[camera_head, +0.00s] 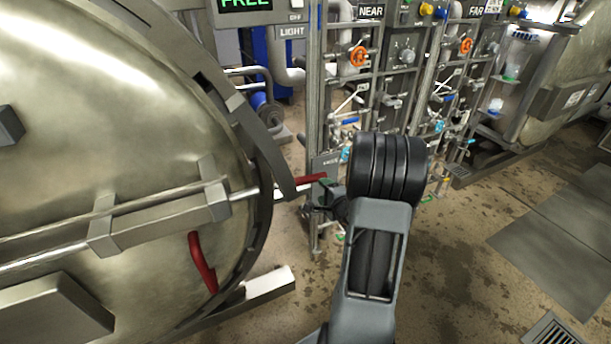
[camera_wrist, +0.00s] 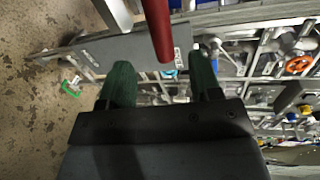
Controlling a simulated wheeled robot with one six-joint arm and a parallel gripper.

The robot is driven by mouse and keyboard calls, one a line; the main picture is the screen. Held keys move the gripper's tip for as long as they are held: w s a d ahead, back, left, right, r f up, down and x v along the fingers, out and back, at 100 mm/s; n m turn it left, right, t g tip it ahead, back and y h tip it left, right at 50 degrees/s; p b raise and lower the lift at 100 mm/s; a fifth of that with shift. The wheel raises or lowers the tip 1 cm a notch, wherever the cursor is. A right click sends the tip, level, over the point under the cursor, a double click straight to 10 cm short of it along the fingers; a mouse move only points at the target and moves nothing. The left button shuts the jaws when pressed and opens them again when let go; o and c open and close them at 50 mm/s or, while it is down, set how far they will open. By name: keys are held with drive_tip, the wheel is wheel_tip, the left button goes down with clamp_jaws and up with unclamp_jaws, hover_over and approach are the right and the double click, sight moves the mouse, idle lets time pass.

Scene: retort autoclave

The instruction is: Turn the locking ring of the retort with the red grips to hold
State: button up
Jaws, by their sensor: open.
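The retort's large steel door (camera_head: 110,130) fills the left of the head view, with the dark locking ring (camera_head: 262,160) around its edge. One red grip (camera_head: 302,181) sticks out from the ring towards my gripper (camera_head: 323,190). A second red grip (camera_head: 203,263) is lower on the door side. In the wrist view the upper red grip (camera_wrist: 160,32) comes down from the top, its end lying between the two green fingertips of my gripper (camera_wrist: 160,66). The fingers are apart, with gaps visible on both sides of the grip. The depth of the overlap is unclear.
A display (camera_head: 245,4) reading FREE is above the ring. Pipe and valve racks (camera_head: 400,80) with orange handwheels stand behind my arm. A grey plate (camera_wrist: 130,48) lies behind the grip in the wrist view. Open wet floor (camera_head: 470,260) is to the right.

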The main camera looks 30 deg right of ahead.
sight(308, 177)
drive_tip(key=x, duration=1.1)
drive_tip(key=shift+w+a+f+b, duration=0.1)
drive_tip(key=shift+w+a+b, duration=0.15)
drive_tip(key=shift+w+b, duration=0.05)
drive_tip(key=shift+c, duration=0.4)
clamp_jaws()
